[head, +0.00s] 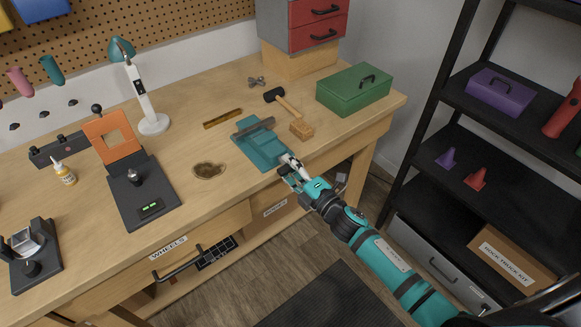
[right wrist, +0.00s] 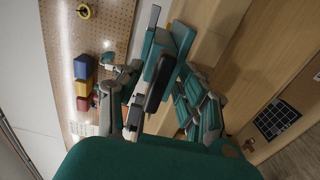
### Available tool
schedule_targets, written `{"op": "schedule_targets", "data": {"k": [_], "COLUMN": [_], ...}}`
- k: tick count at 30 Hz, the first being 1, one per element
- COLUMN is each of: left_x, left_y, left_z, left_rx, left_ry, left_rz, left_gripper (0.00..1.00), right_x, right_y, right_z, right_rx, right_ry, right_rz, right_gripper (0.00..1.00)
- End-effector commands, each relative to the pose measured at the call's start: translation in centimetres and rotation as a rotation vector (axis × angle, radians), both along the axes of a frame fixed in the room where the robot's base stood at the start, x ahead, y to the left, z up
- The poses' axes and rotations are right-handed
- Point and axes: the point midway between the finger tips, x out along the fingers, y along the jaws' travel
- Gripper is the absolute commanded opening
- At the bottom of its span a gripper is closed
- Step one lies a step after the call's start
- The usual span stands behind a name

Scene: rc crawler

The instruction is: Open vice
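The teal vice (head: 257,148) is fixed at the front edge of the wooden workbench, with a grey bar across its back jaw. My right gripper (head: 291,170) is at the vice's front end, its arm coming from the lower right. In the right wrist view the vice (right wrist: 181,38) shows ahead, with a black elongated part, seemingly its handle (right wrist: 159,83), between my right gripper's spread fingers (right wrist: 165,105). The fingers look apart, and I cannot tell whether either touches that part. My left gripper is not in view.
A mallet (head: 286,100) and a green toolbox (head: 354,90) are behind and right of the vice on the workbench (head: 215,190). A brown stain (head: 209,170) lies to its left. A black shelf unit (head: 433,125) stands on the right.

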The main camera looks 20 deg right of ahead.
Motion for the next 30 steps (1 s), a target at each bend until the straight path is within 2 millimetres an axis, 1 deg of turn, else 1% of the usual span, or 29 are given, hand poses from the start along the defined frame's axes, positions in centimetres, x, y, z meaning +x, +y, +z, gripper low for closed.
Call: {"op": "schedule_targets", "data": {"k": [6, 10, 14, 21, 25, 30], "left_x": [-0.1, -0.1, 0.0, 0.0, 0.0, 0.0], "left_y": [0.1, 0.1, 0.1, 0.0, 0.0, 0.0], "left_z": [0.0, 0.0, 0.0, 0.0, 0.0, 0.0], "left_rx": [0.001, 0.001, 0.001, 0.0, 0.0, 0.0], "left_ry": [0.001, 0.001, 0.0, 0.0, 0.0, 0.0], "left_rz": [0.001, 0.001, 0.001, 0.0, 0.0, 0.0], "left_gripper": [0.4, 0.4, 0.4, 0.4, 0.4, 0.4], "right_x": [-0.1, -1.1, -3.4, -8.3, -10.0, -11.2], "right_y": [-0.1, -0.4, -1.3, -3.0, -3.7, -4.1], "right_z": [0.1, 0.0, -0.1, -0.1, 0.0, 0.0], "right_rx": [0.0, 0.0, -0.001, 0.001, 0.001, 0.0], "right_ry": [-0.001, 0.0, 0.002, 0.004, 0.001, 0.0], "right_rz": [0.0, 0.0, 0.0, 0.0, -0.001, 0.0], "right_gripper": [0.38, 0.38, 0.38, 0.38, 0.38, 0.38]}}
